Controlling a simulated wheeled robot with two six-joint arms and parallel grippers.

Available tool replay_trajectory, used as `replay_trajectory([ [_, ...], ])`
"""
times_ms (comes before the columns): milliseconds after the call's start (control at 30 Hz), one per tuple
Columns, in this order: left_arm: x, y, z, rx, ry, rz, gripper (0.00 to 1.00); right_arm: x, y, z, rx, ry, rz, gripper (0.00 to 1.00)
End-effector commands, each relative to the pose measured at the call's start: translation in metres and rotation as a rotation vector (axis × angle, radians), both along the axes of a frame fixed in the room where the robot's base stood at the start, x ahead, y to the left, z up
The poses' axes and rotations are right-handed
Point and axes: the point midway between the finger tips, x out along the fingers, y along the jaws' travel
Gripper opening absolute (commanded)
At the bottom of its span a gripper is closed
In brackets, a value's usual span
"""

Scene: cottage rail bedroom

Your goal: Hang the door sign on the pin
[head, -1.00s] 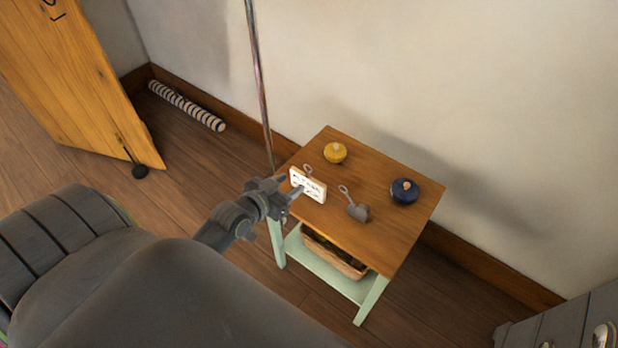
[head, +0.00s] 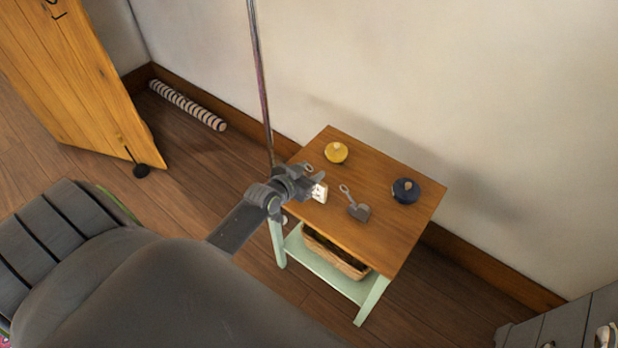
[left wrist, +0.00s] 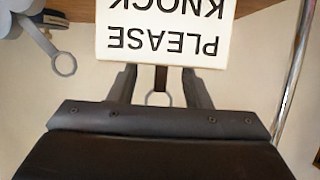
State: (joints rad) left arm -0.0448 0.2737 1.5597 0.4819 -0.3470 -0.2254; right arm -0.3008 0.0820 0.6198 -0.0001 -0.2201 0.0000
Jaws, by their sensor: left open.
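The door sign (head: 319,192) is a small white plate at the left edge of the wooden table top, partly hidden by my left gripper. In the left wrist view the sign (left wrist: 165,32) reads "PLEASE KNOCK" upside down and has a metal ring (left wrist: 158,98). My left gripper (head: 312,181) is at the sign. In the left wrist view my left gripper (left wrist: 157,78) is open, with its fingers reaching to the sign's lettered edge and the ring showing between them. I cannot tell whether they touch it. The pin cannot be made out. My right gripper is not in view.
The table top (head: 385,232) also holds a yellow round object (head: 336,152), a dark blue one (head: 405,191) and a grey piece with a ring (head: 358,211). A thin pole (head: 262,85) stands behind. A wooden door (head: 75,85) is at left, a striped roll (head: 188,105) by the wall.

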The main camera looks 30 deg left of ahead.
Motion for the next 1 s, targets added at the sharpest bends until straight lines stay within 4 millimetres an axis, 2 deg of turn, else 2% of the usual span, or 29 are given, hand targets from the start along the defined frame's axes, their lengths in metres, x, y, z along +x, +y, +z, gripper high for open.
replay_trajectory([
  [133,0.0,0.0,0.0,0.0,0.0,0.0,0.43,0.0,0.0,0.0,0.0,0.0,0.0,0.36],
  [467,0.0,0.0,0.0,0.0,-0.001,0.0,0.0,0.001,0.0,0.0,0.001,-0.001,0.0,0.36],
  [833,0.0,0.0,0.002,0.0,-0.002,0.0,0.0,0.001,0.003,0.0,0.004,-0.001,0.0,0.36],
  [1000,0.0,0.0,0.023,0.001,-0.004,-0.002,0.0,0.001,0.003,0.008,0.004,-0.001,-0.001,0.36],
])
